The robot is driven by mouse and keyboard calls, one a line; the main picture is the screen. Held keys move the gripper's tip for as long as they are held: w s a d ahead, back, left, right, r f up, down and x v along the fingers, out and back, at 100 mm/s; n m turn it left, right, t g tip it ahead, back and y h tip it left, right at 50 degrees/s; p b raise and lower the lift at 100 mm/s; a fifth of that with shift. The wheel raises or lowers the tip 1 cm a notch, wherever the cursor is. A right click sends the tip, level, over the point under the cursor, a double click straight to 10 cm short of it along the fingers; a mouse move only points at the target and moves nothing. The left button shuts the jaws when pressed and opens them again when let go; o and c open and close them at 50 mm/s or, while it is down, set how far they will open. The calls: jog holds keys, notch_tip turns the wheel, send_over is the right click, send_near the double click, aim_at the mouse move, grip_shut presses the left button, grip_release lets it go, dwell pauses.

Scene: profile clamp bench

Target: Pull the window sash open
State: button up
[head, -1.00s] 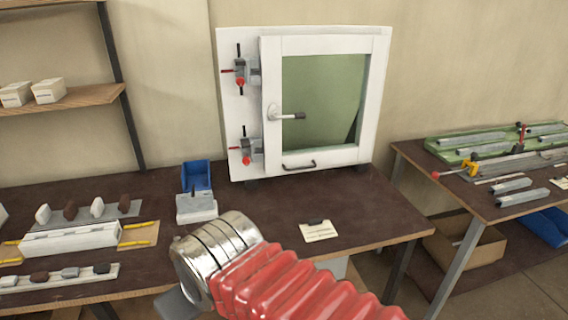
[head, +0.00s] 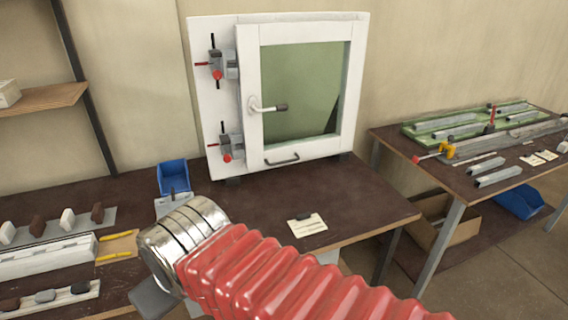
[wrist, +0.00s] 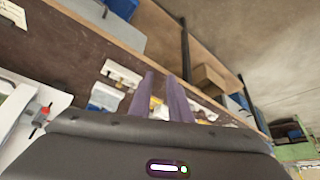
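The window sash (head: 357,95) is a white frame around a greenish pane, set in a white board on the bench. It looks closed. In the head view my arm ends at lower left, away from the sash, and the fingers are hidden.
The brown bench (head: 360,205) is clear right of my arm apart from a card (head: 307,224). A blue bin (head: 173,176) stands left of the window. Trays of small parts lie at the bench's left. A second table (head: 470,182) with metal profiles stands to the right.

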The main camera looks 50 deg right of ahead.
jog(key=w+d+g+h, duration=0.25)
jog(key=w+d, duration=0.25)
jog(key=d, duration=0.4)
jog(key=w+d+f+n+g+h, duration=0.1)
jog(key=w+d+g+h, duration=0.15)
jog(key=w+d, duration=0.45)
jog(key=w+d+g+h, duration=0.1)
jog(key=w+d+h, duration=0.25)
jog(key=d, duration=0.75)
jog(key=n+g+h, duration=0.3)
jog(key=h, duration=0.4)
send_near(280, 162)
jog(key=shift+a+r, duration=0.3)
jog(key=shift+a, duration=0.45)
jog(key=x, duration=1.3)
jog(key=shift+d+f, duration=0.35)
jog(key=shift+c, duration=0.4)
grip_shut()
